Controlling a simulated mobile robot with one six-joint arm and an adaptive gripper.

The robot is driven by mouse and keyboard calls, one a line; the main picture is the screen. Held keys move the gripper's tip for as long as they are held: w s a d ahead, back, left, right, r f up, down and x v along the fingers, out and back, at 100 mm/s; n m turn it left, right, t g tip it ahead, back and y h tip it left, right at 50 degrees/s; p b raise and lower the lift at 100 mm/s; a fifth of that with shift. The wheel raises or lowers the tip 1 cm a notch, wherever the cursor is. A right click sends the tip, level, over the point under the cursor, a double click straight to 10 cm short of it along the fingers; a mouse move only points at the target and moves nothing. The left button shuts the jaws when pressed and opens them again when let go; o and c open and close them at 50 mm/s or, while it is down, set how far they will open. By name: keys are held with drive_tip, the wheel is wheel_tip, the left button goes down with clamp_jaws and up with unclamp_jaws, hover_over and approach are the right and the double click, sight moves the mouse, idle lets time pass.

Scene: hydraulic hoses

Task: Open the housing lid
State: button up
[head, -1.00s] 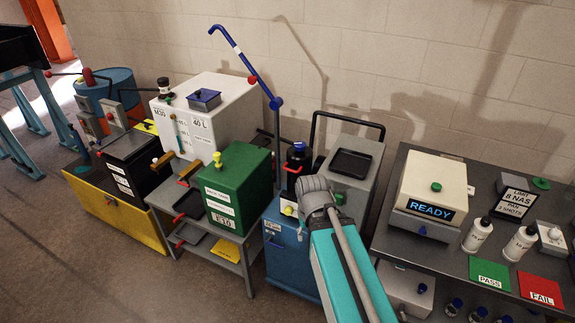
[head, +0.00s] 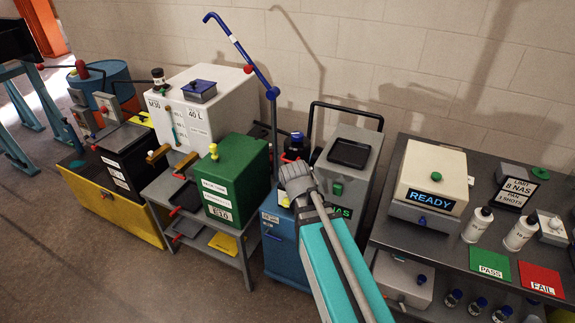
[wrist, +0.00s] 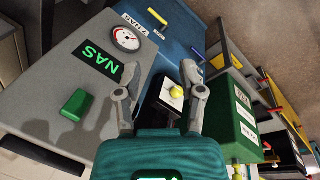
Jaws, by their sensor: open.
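A small pale plate with a yellow knob (wrist: 177,93) sits on a dark block (wrist: 168,108) in the wrist view, and looks like the housing lid. It lies between and beyond my fingers, nearer the right one. I cannot tell whether the lid is shut or whether a finger touches it. My gripper (wrist: 160,72) is open, with one finger on each side and nothing held. In the head view my gripper (head: 293,175) is over the blue cabinet (head: 284,250) and largely hides the knob.
A grey unit (head: 347,170) with a green knob and a NAS display (wrist: 97,62) stands close beside my gripper. A green box (head: 235,185) is to the left. A black, blue-capped canister (head: 296,146) stands behind. A bench (head: 400,255) is on the right.

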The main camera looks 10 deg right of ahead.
drive_tip(key=w+a+n+t+h+b, duration=0.3)
drive_tip(key=w+h+b, duration=0.25)
drive_tip(key=w, duration=0.45)
drive_tip(key=n+t+h+b, duration=0.3)
drive_tip(key=t+h+b, duration=0.1)
drive_tip(key=t+h, duration=0.1)
approach(288, 161)
drive_tip(key=v, duration=0.3)
drive_tip(key=shift+w+a+f, duration=0.15)
drive_tip(key=shift+w+a, duration=0.05)
drive_tip(key=shift+a, duration=0.15)
drive_tip(key=shift+w+d, duration=0.1)
drive_tip(key=shift+d, duration=0.05)
drive_tip(key=b+x, duration=0.2)
drive_tip(key=x, duration=1.1)
drive_tip(key=shift+d+b, duration=0.3)
drive_tip(key=shift+b, duration=0.05)
drive_tip(key=shift+c, duration=0.2)
clamp_jaws()
